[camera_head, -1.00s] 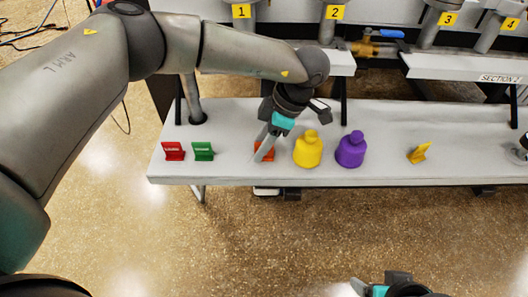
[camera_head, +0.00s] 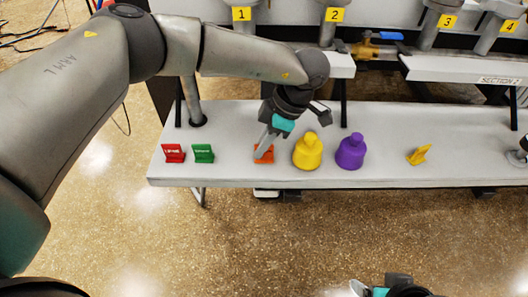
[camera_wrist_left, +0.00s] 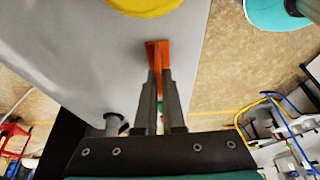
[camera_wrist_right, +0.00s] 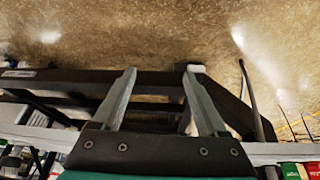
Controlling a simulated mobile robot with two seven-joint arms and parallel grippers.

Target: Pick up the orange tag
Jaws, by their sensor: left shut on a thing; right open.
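The orange tag (camera_head: 264,155) stands on the grey bench top, between the green tag and the yellow bottle. My left gripper (camera_head: 265,148) reaches down to it from above and is shut on it. In the left wrist view the orange tag (camera_wrist_left: 157,58) sits between the left fingertips (camera_wrist_left: 159,75). Its lower part appears at or very near the bench; I cannot tell if there is a gap. My right gripper (camera_wrist_right: 160,75) is open and empty, away from the bench top, at the bottom edge of the head view.
A red tag (camera_head: 173,153) and a green tag (camera_head: 203,153) stand to the left. A yellow bottle (camera_head: 307,152), a purple bottle (camera_head: 350,151) and a yellow tag (camera_head: 419,154) stand to the right. The bench (camera_head: 230,178) has free room between the purple bottle and yellow tag.

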